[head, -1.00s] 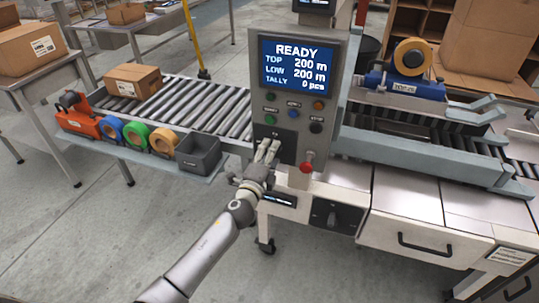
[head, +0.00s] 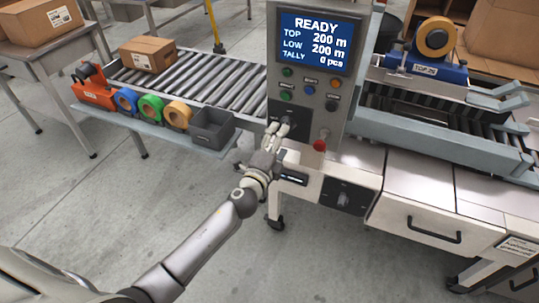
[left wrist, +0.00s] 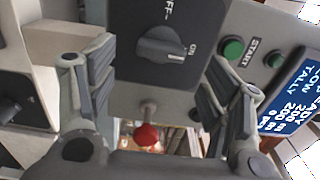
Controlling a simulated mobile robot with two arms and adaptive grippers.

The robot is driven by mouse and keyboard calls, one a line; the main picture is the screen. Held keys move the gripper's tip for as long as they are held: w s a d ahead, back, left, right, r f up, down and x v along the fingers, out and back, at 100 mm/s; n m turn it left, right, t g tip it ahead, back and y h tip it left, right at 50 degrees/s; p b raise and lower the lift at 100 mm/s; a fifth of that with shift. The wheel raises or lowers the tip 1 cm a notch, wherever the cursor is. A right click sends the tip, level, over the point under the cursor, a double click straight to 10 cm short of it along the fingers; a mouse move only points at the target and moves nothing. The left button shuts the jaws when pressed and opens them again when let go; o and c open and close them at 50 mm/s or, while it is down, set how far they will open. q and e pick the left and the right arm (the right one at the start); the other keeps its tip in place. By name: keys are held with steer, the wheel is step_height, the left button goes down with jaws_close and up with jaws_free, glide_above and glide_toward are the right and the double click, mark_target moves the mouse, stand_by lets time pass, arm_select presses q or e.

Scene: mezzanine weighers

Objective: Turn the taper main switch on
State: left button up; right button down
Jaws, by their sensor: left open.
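The main switch (left wrist: 165,45) is a black rotary knob on a dark square plate, lettered OFF and ON, in the left wrist view. The light mark on its bar is at the right end, near the ON lettering. In the head view the switch (head: 291,119) sits low on the grey control panel (head: 350,95), partly covered by my fingers. My left gripper (head: 278,132) is in front of it; in the left wrist view the open gripper (left wrist: 160,95) has one finger to each side of the knob, with nothing between them. My right gripper is not in view.
The screen (head: 315,42) reads READY. A red knob (head: 319,146) and several coloured buttons are close to the switch. A second black rotary switch (head: 343,198) is on the lower front. A grey bin (head: 212,128) and tape rolls stand on the shelf at left. The floor in front is clear.

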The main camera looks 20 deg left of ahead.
arm_select(q)
steer(key=s, duration=0.7)
steer(key=shift+s+a, duration=0.15)
steer(key=shift+s, duration=0.15)
steer(key=shift+f, duration=0.1)
steer(key=s+a+f+n+g, duration=0.1)
steer(key=s+f+n+g, duration=0.2)
steer(key=f, duration=0.8)
steer(key=s+a+f+n+g+y, duration=0.15)
steer(key=s+f, duration=0.35)
steer(key=f, duration=0.6)
steer(key=s+a+f+n+g+h, duration=0.1)
steer(key=s+f+n+g, duration=0.25)
steer(key=f, duration=0.75)
steer(key=s+f+n+g, duration=0.2)
steer(key=s+f, duration=0.4)
steer(key=s, duration=0.6)
steer(key=s+f+n+g, duration=0.3)
steer(key=s+f, duration=0.4)
steer(key=s, duration=0.5)
steer(key=s+f+n+g, duration=0.3)
steer(key=s+f, duration=0.4)
steer(key=s, duration=0.5)
steer(key=shift+d+g, duration=0.15)
steer(key=shift+g, duration=0.35)
